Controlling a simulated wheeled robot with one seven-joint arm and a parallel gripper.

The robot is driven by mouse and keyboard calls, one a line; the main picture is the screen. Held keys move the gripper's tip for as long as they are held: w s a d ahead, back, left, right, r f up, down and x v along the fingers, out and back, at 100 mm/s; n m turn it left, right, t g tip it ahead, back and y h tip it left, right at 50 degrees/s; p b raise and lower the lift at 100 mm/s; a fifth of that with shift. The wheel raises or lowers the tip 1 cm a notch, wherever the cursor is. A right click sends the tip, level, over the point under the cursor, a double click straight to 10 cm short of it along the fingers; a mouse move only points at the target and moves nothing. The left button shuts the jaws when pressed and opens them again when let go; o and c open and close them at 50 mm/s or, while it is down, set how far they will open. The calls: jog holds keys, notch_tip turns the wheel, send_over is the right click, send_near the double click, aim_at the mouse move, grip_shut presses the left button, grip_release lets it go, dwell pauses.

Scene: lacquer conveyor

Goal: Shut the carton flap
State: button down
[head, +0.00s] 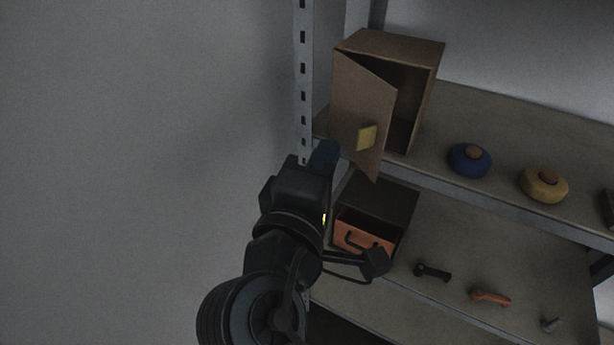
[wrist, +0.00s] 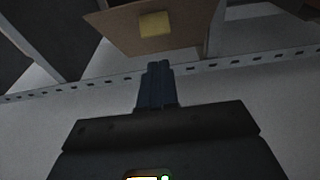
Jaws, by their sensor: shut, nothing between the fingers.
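A brown cardboard carton (head: 425,62) stands at the left end of the upper shelf. Its flap (head: 352,97) is hinged on the left and stands partly open, so the dark inside shows at the right. A yellow tab (head: 367,137) sits on the flap's outer face. My gripper (head: 328,150) is shut and empty, left of and below the tab, near the flap's lower edge. In the wrist view, the gripper's fingertips (wrist: 160,66) point at the flap (wrist: 118,30), just below the yellow tab (wrist: 155,24). I cannot tell whether they touch the flap.
A perforated metal post (head: 303,80) rises left of the carton. A blue round object (head: 469,160) and a yellow one (head: 543,184) stand to its right on the upper shelf. Below are a dark box with an orange front (head: 362,240) and several small items, including an orange one (head: 490,298).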

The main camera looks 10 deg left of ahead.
aim_at(372, 135)
jog(key=shift+w+d, duration=0.4)
jog(key=shift+d, duration=0.25)
jog(key=shift+w+d, duration=0.4)
jog(key=shift+d, duration=0.2)
jog(key=shift+d, duration=0.1)
jog(key=d+y+p, duration=0.1)
jog(key=d+n+y+p, duration=0.1)
jog(key=p, duration=0.1)
jog(key=shift+w+d+r+n+y, duration=0.2)
jog(key=shift+w+n+y, duration=0.1)
jog(key=shift+w+d+p, duration=0.2)
jog(key=shift+d+p, duration=0.15)
jog(key=shift+p, duration=0.05)
jog(key=w+d+p, duration=0.3)
jog(key=w+d, duration=0.1)
jog(key=d, duration=0.1)
jog(key=shift+w+d+f, duration=0.15)
jog(key=shift+w+d, duration=0.1)
jog(key=shift+d, duration=0.25)
